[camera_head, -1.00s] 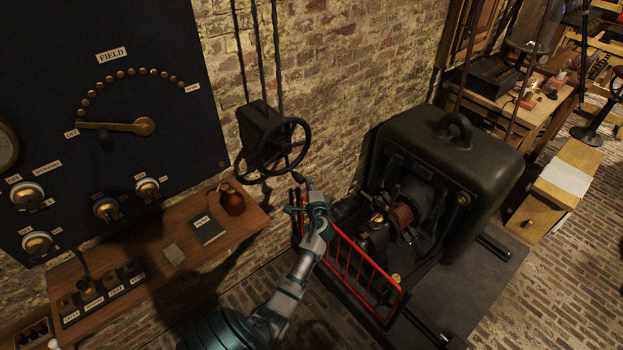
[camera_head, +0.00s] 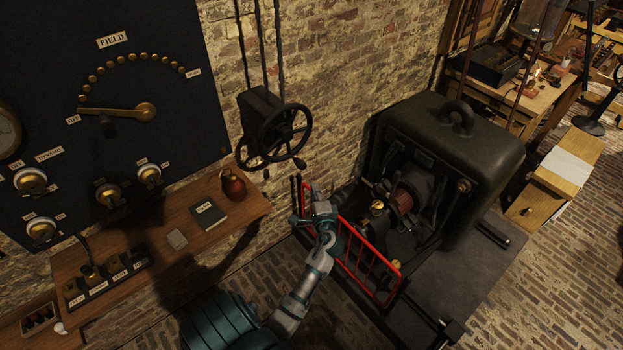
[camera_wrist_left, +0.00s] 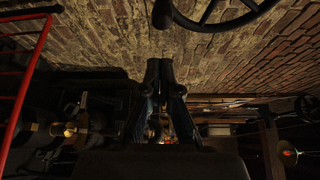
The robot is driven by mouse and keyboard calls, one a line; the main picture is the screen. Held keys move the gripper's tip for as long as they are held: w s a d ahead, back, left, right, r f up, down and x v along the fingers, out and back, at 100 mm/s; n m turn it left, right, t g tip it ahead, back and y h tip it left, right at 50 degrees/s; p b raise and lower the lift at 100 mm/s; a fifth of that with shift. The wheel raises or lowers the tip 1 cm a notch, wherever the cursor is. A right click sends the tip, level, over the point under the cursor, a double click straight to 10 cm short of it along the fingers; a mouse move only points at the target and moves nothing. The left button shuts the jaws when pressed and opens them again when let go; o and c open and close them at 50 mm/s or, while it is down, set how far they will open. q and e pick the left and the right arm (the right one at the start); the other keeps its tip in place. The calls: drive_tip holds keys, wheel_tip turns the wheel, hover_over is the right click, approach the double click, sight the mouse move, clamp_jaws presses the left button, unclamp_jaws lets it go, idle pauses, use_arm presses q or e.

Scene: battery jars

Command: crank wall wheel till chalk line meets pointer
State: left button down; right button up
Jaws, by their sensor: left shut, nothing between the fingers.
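The dark wall wheel (camera_head: 287,132) is a spoked handwheel on a black housing fixed to the brick wall. A small crank handle (camera_head: 299,162) sits at its lower right. The wheel's rim also shows at the top of the left wrist view (camera_wrist_left: 208,14). I cannot make out the chalk line or the pointer. My left gripper (camera_head: 297,192) is below the wheel, apart from it, beside the red railing. In the left wrist view its two dark fingers (camera_wrist_left: 160,66) are together and empty, with the wheel above and to the right. My right gripper is not in view.
The red railing (camera_head: 368,258) and the large dark machine (camera_head: 455,145) stand to the right of my arm. A wooden shelf (camera_head: 160,262) with a book and a reddish jar (camera_head: 233,184) is at left, under the black panel (camera_head: 150,60). Rods rise above the wheel housing.

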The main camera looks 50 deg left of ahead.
use_arm(q)
drive_tip(key=shift+v, duration=0.95)
